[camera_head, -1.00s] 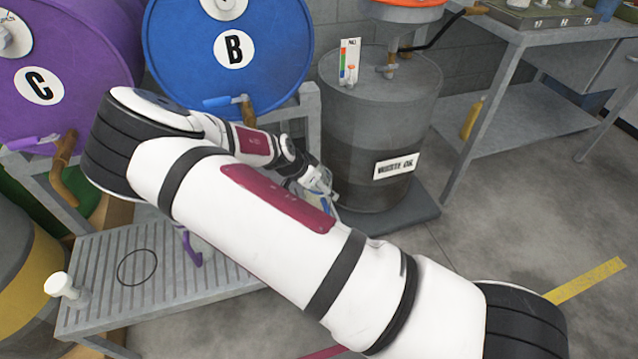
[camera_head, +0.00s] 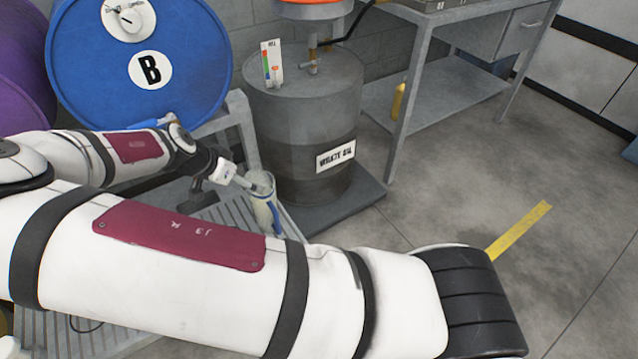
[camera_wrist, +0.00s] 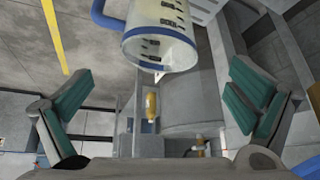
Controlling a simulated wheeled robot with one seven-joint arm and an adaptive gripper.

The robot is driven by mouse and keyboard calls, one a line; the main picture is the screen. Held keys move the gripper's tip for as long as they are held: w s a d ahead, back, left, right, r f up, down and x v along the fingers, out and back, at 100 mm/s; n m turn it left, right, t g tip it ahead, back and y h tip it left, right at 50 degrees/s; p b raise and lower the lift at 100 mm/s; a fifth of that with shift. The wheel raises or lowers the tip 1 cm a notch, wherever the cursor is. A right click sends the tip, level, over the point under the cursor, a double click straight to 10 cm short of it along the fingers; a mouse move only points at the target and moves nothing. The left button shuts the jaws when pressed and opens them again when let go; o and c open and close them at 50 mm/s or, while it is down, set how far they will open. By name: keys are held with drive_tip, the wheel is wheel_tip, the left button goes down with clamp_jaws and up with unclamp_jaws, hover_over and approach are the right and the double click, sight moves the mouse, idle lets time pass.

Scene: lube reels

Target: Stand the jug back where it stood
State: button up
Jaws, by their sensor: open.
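The jug (camera_head: 262,203) is pale and see-through, with blue trim. It stands near the right end of the slatted grey bench (camera_head: 222,207), beside the waste oil drum. In the wrist view the jug (camera_wrist: 162,32) shows dark scale marks and a blue handle on its left, cut off by the top edge. My gripper (camera_head: 238,178) is close to the jug's left side in the head view. In the wrist view my gripper (camera_wrist: 158,98) has its green-padded fingers wide apart with nothing between them; the jug shows beyond them. A dark ring outline (camera_head: 85,324) on the bench is mostly hidden by my arm.
The grey waste oil drum (camera_head: 303,120) stands on a dark pallet just behind the jug. The blue drum B (camera_head: 190,70) lies on its rack at the upper left. A metal table (camera_head: 455,85) stands at the back right. Open floor lies to the right.

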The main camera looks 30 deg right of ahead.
drive_tip(key=s+r+n+g+y, duration=0.3)
drive_tip(key=s+r+n+y, duration=0.5)
drive_tip(key=s+r, duration=1.4)
drive_tip(key=s+d+r+n+t+h, duration=0.1)
drive_tip(key=s+d+r+n, duration=0.1)
drive_tip(key=s, duration=0.6)
drive_tip(key=s+d+r+n+h, duration=0.1)
drive_tip(key=s+d+r+n, duration=0.2)
drive_tip(key=s, duration=0.5)
drive_tip(key=shift+s+r+t, duration=0.3)
drive_tip(key=shift+r+t, duration=0.1)
drive_tip(key=shift+r, duration=0.35)
wheel_tip(320, 180, up, 16)
drive_tip(key=t+p, duration=0.2)
drive_tip(key=p, duration=1.2)
drive_tip(key=shift+t, duration=0.4)
drive_tip(key=shift+d, duration=0.1)
